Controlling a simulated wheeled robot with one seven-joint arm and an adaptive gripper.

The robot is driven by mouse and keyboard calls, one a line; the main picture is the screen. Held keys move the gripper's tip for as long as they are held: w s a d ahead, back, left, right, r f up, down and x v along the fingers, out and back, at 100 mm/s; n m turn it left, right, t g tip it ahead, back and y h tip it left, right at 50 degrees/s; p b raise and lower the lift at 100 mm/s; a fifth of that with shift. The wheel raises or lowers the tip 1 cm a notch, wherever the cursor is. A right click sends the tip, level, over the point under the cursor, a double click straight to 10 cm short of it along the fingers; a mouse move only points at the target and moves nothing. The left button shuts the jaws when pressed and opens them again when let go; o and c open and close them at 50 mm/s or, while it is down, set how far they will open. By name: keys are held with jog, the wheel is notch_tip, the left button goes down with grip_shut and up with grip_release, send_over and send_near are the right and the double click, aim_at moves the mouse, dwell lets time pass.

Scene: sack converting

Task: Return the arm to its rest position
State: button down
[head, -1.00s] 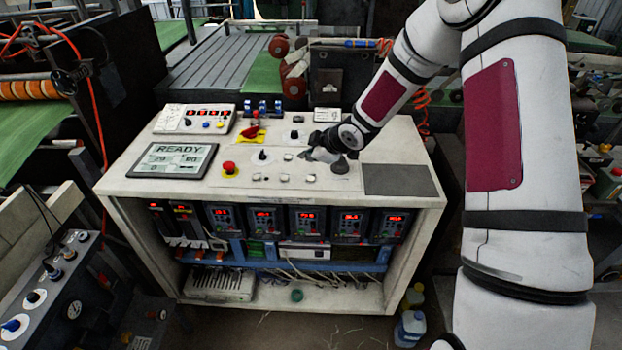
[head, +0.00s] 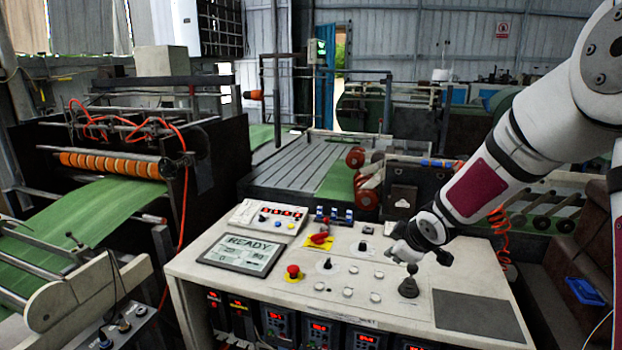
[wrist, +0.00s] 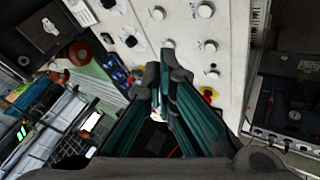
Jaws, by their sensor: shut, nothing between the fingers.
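My gripper (head: 398,248) is in the head view at the end of my white and dark red arm, just above the console's right half. It is shut and empty. In the wrist view its dark green fingers (wrist: 166,72) come together at the tips. Below and close to it in the head view, a black joystick (head: 409,286) stands on the white console (head: 455,270). I cannot tell whether they touch. The console display (head: 242,254) reads READY.
A red mushroom button (head: 293,271) and a red switch on a yellow plate (head: 320,239) stand left of my gripper. A dark flat pad (head: 480,315) lies to the right. A ribbed machine bed (head: 300,175) is behind the console. Open air is above the console.

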jog(key=s+d+r+m+g+h, duration=0.1)
jog(key=s+r+m, duration=0.2)
jog(key=s+r, duration=0.45)
jog(key=s+d+r+m+h, duration=0.1)
jog(key=s+r+m+h, duration=0.15)
jog(key=s+r, duration=0.45)
jog(key=s+a+m+y, duration=0.1)
jog(key=s+a+m, duration=0.1)
jog(key=s, duration=0.8)
jog(key=s+a+m+g+y+b, duration=0.1)
jog(key=s+a+m, duration=0.1)
jog(key=s, duration=0.8)
jog(key=shift+a+r+m+y, duration=0.15)
jog(key=shift+r+m+y, duration=0.2)
jog(key=shift+m, duration=0.5)
